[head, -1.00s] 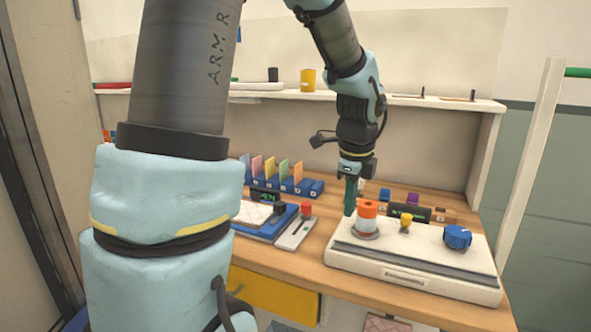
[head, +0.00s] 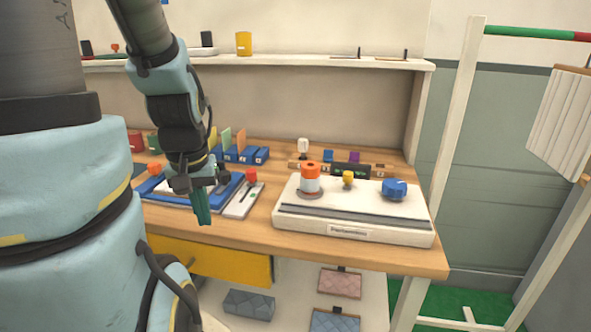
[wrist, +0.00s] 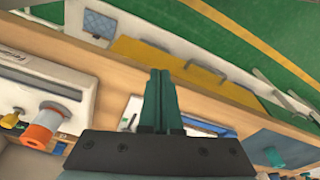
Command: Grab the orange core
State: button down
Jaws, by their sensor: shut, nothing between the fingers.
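The orange core (head: 309,167) is an orange ring-topped piece on a white cylinder. It stands upright on the left part of a white console (head: 330,226) on the wooden desk. In the wrist view the orange core (wrist: 37,136) shows at the lower left. My gripper (head: 203,212), with dark green fingers, points down near the desk's front edge, left of the console and apart from the core. In the wrist view my gripper (wrist: 156,80) has its fingers together with nothing between them.
A yellow knob (head: 348,178) and a blue knob (head: 395,189) stand on the console right of the core. A grey slider unit with a red knob (head: 251,175) lies between my gripper and the console. A shelf (head: 290,63) runs above the desk.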

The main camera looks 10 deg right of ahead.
aim_at(309, 180)
jog(key=k+l+u, duration=0.1)
jog(key=u, duration=1.5)
jog(key=k+u, duration=0.1)
jog(key=k, duration=1.2)
